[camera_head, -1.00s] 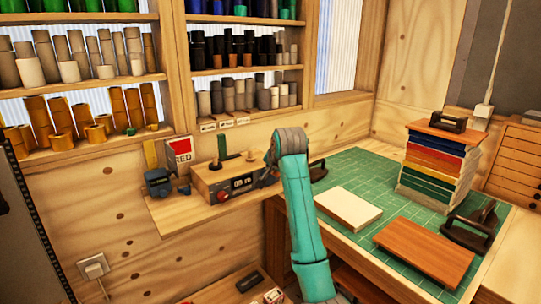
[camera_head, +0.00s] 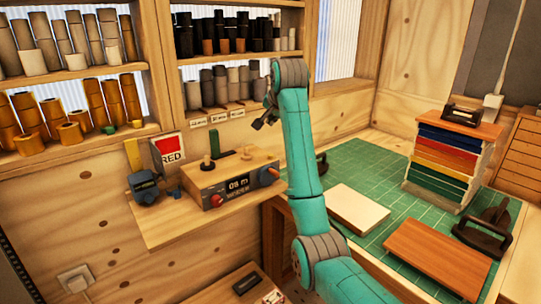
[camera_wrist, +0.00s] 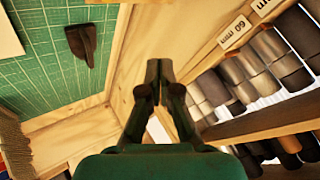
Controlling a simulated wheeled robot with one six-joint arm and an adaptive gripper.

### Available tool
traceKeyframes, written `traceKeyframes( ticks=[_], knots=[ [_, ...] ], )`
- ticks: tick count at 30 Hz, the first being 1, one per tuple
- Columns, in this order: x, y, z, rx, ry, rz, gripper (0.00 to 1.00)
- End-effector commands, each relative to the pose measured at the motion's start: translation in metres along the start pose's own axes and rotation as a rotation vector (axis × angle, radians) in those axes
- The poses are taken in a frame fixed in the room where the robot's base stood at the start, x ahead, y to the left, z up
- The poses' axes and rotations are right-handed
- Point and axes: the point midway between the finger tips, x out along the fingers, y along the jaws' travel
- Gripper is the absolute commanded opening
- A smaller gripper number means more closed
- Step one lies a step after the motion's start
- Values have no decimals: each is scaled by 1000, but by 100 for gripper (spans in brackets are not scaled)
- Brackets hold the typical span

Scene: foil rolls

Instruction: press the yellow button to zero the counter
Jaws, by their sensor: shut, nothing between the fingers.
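The counter (camera_head: 225,174) is a wooden box with a dark front panel on the small shelf left of the bench. Its lit display (camera_head: 237,186) is too small to read surely. A red knob (camera_head: 216,201) sits at the panel's lower left, and dark and green pegs stand on top. I cannot make out a yellow button in either view. My gripper (camera_head: 260,123) is above the counter's right part, apart from it. In the wrist view my gripper (camera_wrist: 158,68) is shut and empty; the counter is not seen there.
A blue-grey device (camera_head: 143,187) and a red card (camera_head: 168,148) stand left of the counter. Shelves of rolls (camera_head: 226,88) are behind my gripper. The green mat (camera_head: 370,168) at right holds a white block (camera_head: 357,208), a brown board (camera_head: 437,250) and a coloured stack (camera_head: 440,160).

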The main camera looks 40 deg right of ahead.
Motion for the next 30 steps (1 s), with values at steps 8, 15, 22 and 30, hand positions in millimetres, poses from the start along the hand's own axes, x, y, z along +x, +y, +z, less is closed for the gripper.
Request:
traceKeyframes(
  ticks=[8, 15, 22, 30],
  knots=[
    [18, 13, 13, 0, -2, 1, 0],
    [39, 29, 29, 0, -1, 1, 0],
    [54, 40, 40, 0, -1, 0, 0],
    [60, 44, 44, 0, 0, 0, 0]
  ],
)
